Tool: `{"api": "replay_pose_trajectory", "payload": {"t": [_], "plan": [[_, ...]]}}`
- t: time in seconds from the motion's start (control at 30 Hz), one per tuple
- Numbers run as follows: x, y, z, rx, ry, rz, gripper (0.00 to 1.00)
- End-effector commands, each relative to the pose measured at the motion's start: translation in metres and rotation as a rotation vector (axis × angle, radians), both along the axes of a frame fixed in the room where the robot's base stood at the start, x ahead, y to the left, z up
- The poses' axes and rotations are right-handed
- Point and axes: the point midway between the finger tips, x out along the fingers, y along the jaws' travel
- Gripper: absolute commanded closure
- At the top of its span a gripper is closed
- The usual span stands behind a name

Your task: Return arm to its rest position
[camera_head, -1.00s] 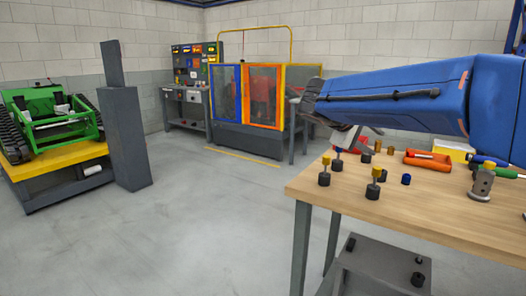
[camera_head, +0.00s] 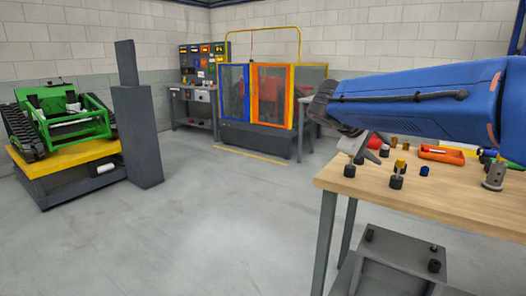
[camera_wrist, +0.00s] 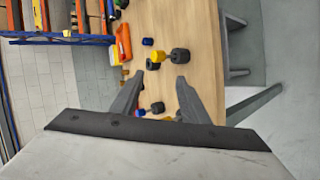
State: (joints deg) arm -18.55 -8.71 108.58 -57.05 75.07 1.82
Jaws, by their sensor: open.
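My blue arm (camera_head: 420,102) reaches in from the right in the head view, above the wooden workbench (camera_head: 450,197). My gripper (camera_head: 358,148) is at the arm's left end, near the bench's left end, mostly hidden by the arm. In the wrist view my gripper (camera_wrist: 155,97) shows two grey fingers spread apart with nothing held between them. Below and beyond the fingers are small dark and yellow pieces on the bench, apart from the fingers as far as I can tell.
Several small pegs, one with a yellow top (camera_head: 399,172), an orange tray (camera_head: 441,154) and a metal fitting (camera_head: 495,175) stand on the bench. A grey pillar (camera_head: 137,135) and a green tracked machine (camera_head: 62,121) are at left. The middle floor is clear.

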Motion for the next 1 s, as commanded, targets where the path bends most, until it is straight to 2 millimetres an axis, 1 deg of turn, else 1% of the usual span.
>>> {"api": "replay_pose_trajectory", "payload": {"t": [0.27,0.37,0.47,0.53,0.6,0.67,0.7,0.8,0.9,1.0], "plan": [[-0.044,-0.014,-0.029,0.121,0.018,-0.026,0.59],[-0.067,-0.018,-0.044,0.186,0.024,-0.040,0.59],[-0.097,-0.021,-0.064,0.272,0.026,-0.059,0.59],[-0.123,-0.022,-0.081,0.346,0.027,-0.077,0.59],[-0.147,-0.020,-0.098,0.421,0.023,-0.095,0.59],[-0.167,-0.018,-0.113,0.486,0.018,-0.110,0.59],[-0.181,-0.016,-0.123,0.527,0.013,-0.121,0.59],[-0.212,-0.008,-0.147,0.634,-0.004,-0.150,0.59],[-0.241,0.002,-0.170,0.739,-0.027,-0.182,0.59],[-0.267,0.013,-0.192,0.840,-0.055,-0.212,0.59]]}}
